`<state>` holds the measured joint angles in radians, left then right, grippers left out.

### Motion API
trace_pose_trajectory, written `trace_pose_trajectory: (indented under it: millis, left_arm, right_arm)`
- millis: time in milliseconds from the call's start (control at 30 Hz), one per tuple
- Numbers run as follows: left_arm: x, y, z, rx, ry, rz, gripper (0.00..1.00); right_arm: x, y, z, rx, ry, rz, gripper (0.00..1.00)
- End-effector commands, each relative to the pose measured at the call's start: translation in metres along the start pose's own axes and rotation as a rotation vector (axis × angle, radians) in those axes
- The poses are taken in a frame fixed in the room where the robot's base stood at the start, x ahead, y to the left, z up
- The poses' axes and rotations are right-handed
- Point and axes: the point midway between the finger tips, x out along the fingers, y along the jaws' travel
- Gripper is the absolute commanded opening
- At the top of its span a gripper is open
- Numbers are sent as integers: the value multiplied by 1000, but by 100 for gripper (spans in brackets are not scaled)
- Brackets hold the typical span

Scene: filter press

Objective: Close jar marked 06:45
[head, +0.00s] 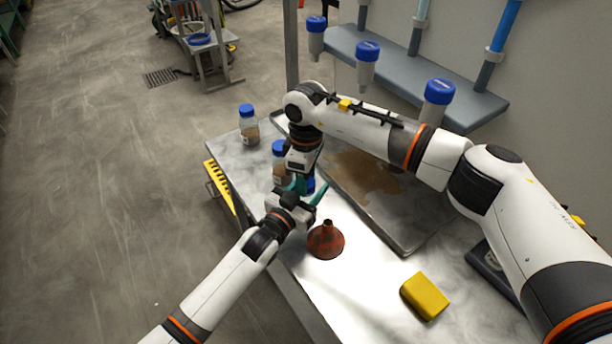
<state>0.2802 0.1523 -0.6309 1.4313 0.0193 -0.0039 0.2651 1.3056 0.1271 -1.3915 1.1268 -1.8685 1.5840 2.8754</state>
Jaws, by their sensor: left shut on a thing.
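One blue-lidded jar (249,130) with brown contents stands upright at the table's far left corner. A second blue-lidded jar (279,152) stands nearer, partly hidden behind my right wrist. A small blue piece (310,184) shows between my grippers; it looks like the lid of a third jar, whose body is hidden. My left gripper (305,197) is shut at this spot, with a teal finger pointing up right. My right gripper (300,183) reaches down from above at the same spot; its finger opening is hidden. No time marking is readable on any jar.
A reddish-brown funnel (326,241) stands just right of my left gripper. A yellow block (425,296) lies at the front. A grey tray (405,238) with brown residue lies behind. Blue-capped vessels (438,95) hang from the shelf (478,103) behind my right arm.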

Motion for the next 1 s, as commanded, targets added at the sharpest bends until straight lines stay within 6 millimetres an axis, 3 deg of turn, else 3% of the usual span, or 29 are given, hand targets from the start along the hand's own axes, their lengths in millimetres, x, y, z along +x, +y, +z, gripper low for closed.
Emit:
trace_pose_trajectory:
  millis: [100, 400, 733, 1000]
  left_arm:
    - [0, 0, -1, 0, 3, 0, 0]
    - [0, 0, -1, -1, 2, 0, 0]
    - [0, 0, -1, -1, 2, 0, 0]
    - [0, 0, -1, -1, 2, 0, 0]
  right_arm:
    - [0, 0, 0, -1, -1, 0, 62]
    - [-2, 0, 0, -2, -1, 0, 62]
    - [-40, 0, 0, -3, -1, -2, 62]
    - [-45, 0, 0, -2, 0, 0, 62]
